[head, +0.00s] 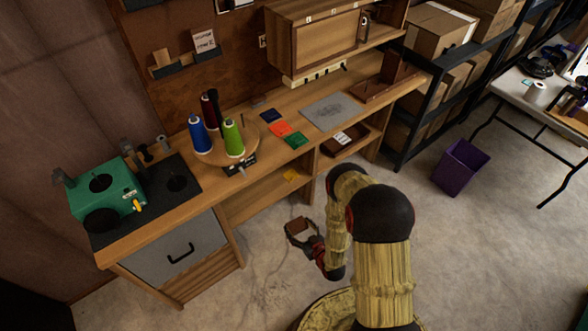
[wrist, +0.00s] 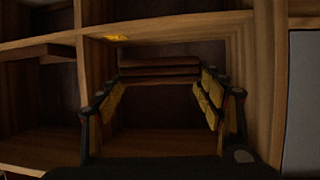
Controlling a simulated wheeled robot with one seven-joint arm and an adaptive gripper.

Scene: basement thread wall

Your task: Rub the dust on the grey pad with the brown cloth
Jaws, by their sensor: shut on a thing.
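The grey pad (head: 332,111) lies flat on the bench top, with darker dusty smudges on it. My gripper (head: 303,232) is in front of the bench, out over the floor and apart from the pad. It is shut on the brown cloth (head: 298,224), which looks like a folded block. In the wrist view the cloth (wrist: 158,72) spans between the fingertips of my gripper (wrist: 158,80). The pad does not show in the wrist view.
Blue, green and dark red thread cones (head: 233,140) stand on a round wooden stand left of the pad. Several coloured cards (head: 280,128) lie between. A brown tray (head: 390,84) sits right of the pad. Open shelves (wrist: 30,95) lie before my gripper, under the bench top.

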